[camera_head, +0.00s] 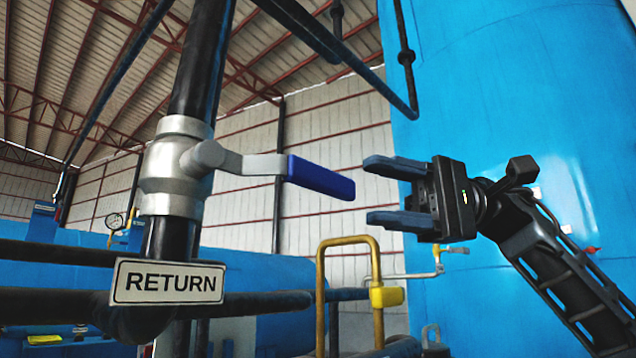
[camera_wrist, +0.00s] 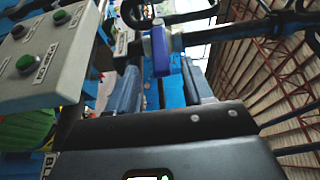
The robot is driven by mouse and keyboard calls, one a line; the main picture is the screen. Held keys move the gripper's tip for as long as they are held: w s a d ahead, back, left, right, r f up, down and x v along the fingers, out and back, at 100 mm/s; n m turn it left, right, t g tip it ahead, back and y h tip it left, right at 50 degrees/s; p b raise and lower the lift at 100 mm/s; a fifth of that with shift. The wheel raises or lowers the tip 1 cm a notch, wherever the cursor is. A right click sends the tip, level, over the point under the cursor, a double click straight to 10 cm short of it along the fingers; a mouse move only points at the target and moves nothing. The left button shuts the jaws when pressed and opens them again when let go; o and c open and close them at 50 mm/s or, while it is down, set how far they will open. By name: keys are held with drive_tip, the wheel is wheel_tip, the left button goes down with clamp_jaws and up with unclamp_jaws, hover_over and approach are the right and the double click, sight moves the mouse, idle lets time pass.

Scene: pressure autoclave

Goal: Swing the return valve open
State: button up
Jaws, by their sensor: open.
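The return valve is a silver body (camera_head: 172,172) on a dark vertical pipe, above a white sign (camera_head: 167,282) reading RETURN. Its lever has a blue grip (camera_head: 320,177) and points right, crosswise to the pipe. My gripper (camera_head: 372,192) is right of the grip's end, with its two fingers open, one above the other, and nothing between them. A small gap shows between the fingertips and the grip. In the wrist view the blue grip (camera_wrist: 160,52) appears ahead, between the lines of the fingers (camera_wrist: 162,80). Whether it is inside the finger gap there is unclear.
A yellow tubular rail (camera_head: 320,290) stands below and right of the lever. A large blue tank (camera_head: 500,80) rises behind my arm. Dark pipes run across the lower left. In the wrist view a grey button panel (camera_wrist: 45,60) is at left.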

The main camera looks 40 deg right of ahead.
sight(342, 184)
drive_tip(key=shift+w+a+p, duration=0.25)
drive_tip(key=shift+a, duration=1)
drive_tip(key=shift+w+a+p, duration=0.25)
drive_tip(key=shift+a, duration=1.05)
drive_tip(key=shift+w+a+p, duration=0.25)
drive_tip(key=shift+a, duration=1)
drive_tip(key=shift+c, duration=0.5)
clamp_jaws()
